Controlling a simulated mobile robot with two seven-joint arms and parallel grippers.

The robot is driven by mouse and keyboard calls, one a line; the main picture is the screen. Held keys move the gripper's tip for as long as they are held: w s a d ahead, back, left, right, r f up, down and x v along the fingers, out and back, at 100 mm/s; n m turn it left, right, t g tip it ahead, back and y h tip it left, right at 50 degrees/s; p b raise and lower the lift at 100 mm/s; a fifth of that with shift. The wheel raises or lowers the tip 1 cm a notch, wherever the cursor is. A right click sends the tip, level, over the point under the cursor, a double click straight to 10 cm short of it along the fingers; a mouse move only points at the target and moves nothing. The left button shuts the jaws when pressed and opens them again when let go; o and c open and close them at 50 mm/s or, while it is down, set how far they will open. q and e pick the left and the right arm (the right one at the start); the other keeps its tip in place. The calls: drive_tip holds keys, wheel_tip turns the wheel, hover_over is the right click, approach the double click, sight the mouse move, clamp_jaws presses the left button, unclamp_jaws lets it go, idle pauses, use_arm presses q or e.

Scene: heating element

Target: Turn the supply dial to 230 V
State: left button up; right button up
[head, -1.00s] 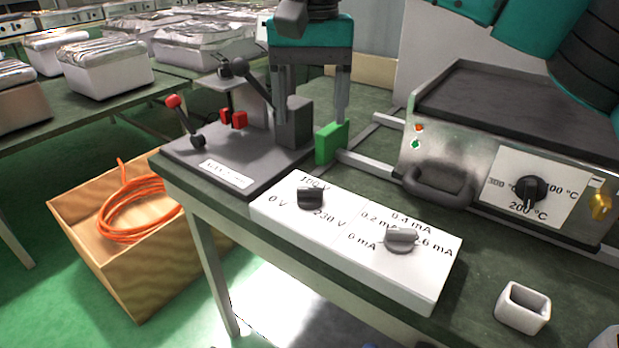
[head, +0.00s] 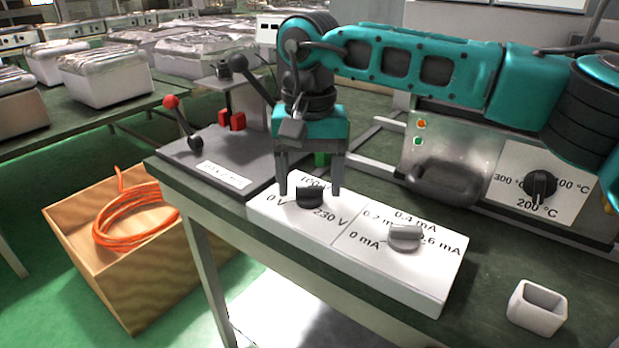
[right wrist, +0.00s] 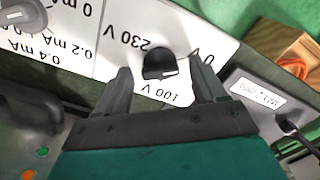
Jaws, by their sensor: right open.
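The supply dial (head: 309,196) is a dark knob on the left half of the white box, with marks 0 V, 100 V and 230 V. It also shows in the right wrist view (right wrist: 160,66). I cannot tell for sure which mark it points to. My right gripper (head: 310,191) points down at the dial, open. In the right wrist view its two fingers (right wrist: 162,72) stand on either side of the dial, apart from it, with nothing between them but the dial. My left gripper is not in view.
A grey current knob (head: 405,237) sits on the box's right half. Behind are a lever press (head: 245,135) and a steel heater with a black dial (head: 541,186). A small white square cup (head: 537,308) stands front right. A wooden crate (head: 120,260) stands on the floor.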

drive_tip(key=c, duration=1.1)
drive_tip(key=shift+o, duration=0.2)
drive_tip(key=shift+r+m, duration=0.1)
drive_tip(key=shift+m, duration=0.2)
